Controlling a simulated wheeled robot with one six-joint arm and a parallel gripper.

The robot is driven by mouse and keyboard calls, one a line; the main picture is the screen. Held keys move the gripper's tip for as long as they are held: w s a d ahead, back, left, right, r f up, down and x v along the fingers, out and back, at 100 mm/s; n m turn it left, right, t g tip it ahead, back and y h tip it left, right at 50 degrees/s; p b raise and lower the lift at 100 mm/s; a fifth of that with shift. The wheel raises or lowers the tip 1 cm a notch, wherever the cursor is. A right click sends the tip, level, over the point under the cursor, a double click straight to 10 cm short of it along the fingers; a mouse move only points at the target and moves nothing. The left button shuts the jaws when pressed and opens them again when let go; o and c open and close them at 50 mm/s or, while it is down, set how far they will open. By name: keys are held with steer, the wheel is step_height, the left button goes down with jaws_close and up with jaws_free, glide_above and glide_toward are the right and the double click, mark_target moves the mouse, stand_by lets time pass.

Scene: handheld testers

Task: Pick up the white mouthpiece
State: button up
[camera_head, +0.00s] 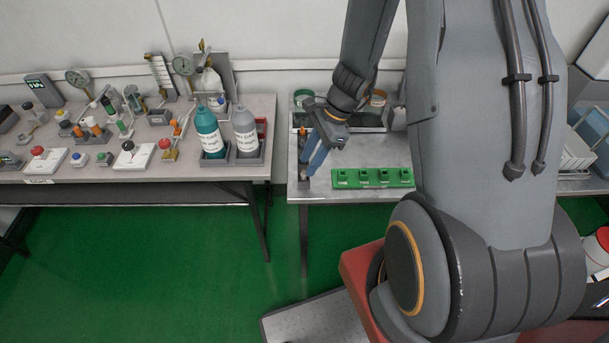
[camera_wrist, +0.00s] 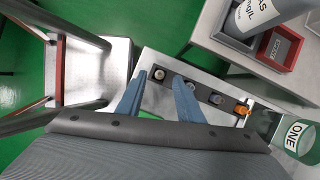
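My gripper (camera_wrist: 158,78) has two blue fingers, spread apart with a gap between the tips. In the head view my gripper (camera_head: 312,165) points down over the left edge of the right-hand table. A small round whitish piece, apparently the white mouthpiece (camera_wrist: 158,74), sits at one end of a dark narrow rack (camera_wrist: 203,95). In the wrist view it shows between the two fingertips; whether they touch it I cannot tell. More round pieces and an orange one (camera_wrist: 242,109) sit farther along the rack. The mouthpiece cannot be made out in the head view.
A green strip (camera_head: 372,178) lies right of my gripper. A green labelled bin (camera_wrist: 299,142) stands beyond the rack. The left table (camera_head: 242,104) holds bottles, gauges and testers, including a teal bottle (camera_head: 208,132). A gap separates the tables.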

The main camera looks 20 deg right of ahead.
mark_target(304, 177)
steer(key=shift+x, duration=1.4)
jaws_close()
